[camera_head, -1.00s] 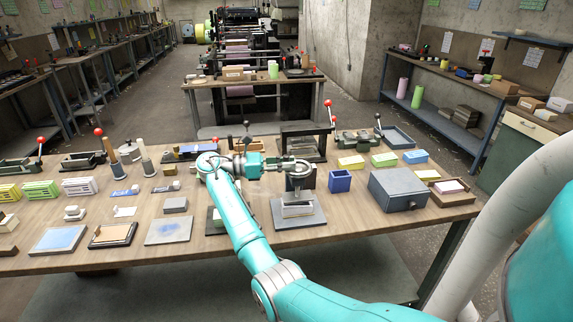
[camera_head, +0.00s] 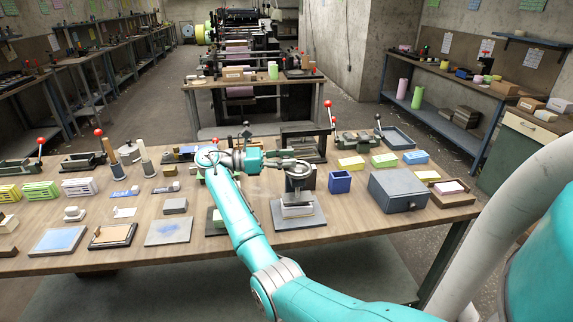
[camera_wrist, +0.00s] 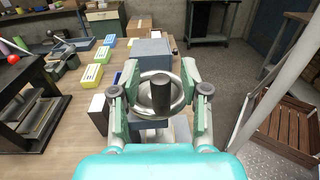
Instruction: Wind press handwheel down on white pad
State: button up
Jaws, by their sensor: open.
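The small press (camera_head: 299,184) stands on a grey base plate at the middle right of the bench. Its handwheel is a pale metal ring around a dark hub, seen from above in the wrist view (camera_wrist: 143,97). The white pad (camera_head: 297,211) lies on the base plate under the press's pressing block; how closely they touch is hard to tell. My gripper (camera_wrist: 160,80) is open, with one finger on each side of the handwheel rim. It also shows over the press in the head view (camera_head: 290,163). Finger contact with the rim cannot be told.
A blue open box (camera_head: 340,182) and a grey lidded box (camera_head: 398,189) stand just right of the press. Taller tools with red knobs stand behind. Free bench shows in front of the boxes.

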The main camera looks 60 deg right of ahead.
notch_tip(320, 180, up, 8)
dwell(0.4)
jog(key=shift+f, duration=0.1)
